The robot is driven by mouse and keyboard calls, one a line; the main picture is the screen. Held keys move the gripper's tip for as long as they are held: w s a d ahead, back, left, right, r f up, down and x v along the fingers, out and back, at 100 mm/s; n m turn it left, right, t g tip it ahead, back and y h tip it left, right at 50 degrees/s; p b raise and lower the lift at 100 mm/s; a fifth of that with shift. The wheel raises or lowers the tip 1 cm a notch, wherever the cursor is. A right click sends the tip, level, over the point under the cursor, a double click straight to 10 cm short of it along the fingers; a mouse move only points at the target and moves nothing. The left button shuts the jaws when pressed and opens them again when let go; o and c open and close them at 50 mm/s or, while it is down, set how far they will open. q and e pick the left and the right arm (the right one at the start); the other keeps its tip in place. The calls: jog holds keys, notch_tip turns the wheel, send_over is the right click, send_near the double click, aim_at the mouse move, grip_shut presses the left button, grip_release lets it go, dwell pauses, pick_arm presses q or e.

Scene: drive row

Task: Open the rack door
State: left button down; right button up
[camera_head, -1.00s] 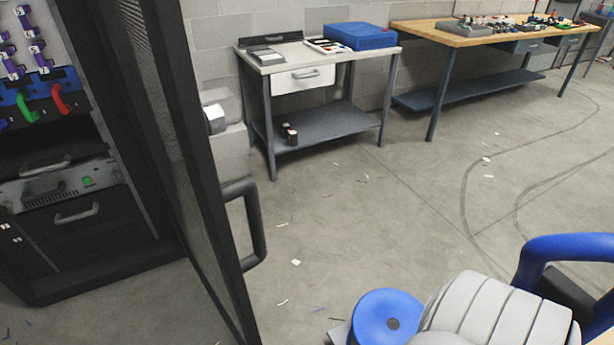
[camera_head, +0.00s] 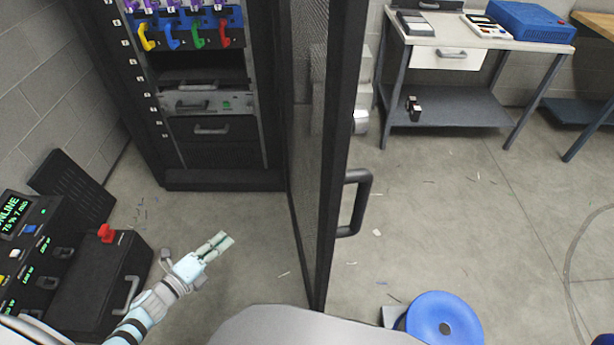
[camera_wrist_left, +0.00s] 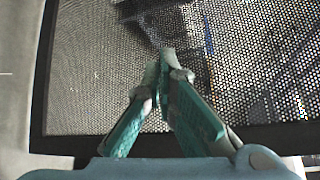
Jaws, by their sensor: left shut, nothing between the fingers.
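The rack door (camera_head: 332,130) is a black mesh panel in a dark frame, swung out from the rack and seen nearly edge-on in the head view. Its dark bar handle (camera_head: 357,203) sits on the right side of the door. The rack (camera_head: 215,150) stands open behind it, with its bays showing. My left gripper (camera_head: 224,242) is shut and empty, to the left of the door and apart from it in the head view. In the left wrist view the closed fingers (camera_wrist_left: 166,62) point toward the door's mesh (camera_wrist_left: 95,60). My right gripper is not in view.
A dark unit with a lit display (camera_head: 25,228) and a black box with a red knob (camera_head: 106,232) stand at the left. A blue spool (camera_head: 443,322) lies at the lower right. A grey workbench (camera_head: 455,50) stands behind. Floor right of the door is largely clear.

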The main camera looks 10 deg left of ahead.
pick_arm(q)
jog(key=d+r+m+h+p, duration=0.1)
jog(key=d+r+m+h, duration=0.15)
jog(key=r+m, duration=0.35)
jog(key=d+r+m+h+p, duration=0.1)
jog(key=d+r+m+h, duration=0.1)
jog(key=r+m+h, duration=0.35)
jog(key=m+g+h+p, duration=0.35)
jog(key=m+g, duration=0.35)
jog(key=m, duration=0.5)
send_near(320, 202)
jog(key=p+x, duration=0.1)
jog(key=x, duration=0.3)
jog(key=p+x, duration=0.1)
jog(key=x, duration=0.1)
jog(key=shift+r+p, duration=0.3)
jog(key=shift+r, duration=0.1)
jog(key=shift+w+d+f, duration=0.2)
jog(key=shift+d, duration=0.3)
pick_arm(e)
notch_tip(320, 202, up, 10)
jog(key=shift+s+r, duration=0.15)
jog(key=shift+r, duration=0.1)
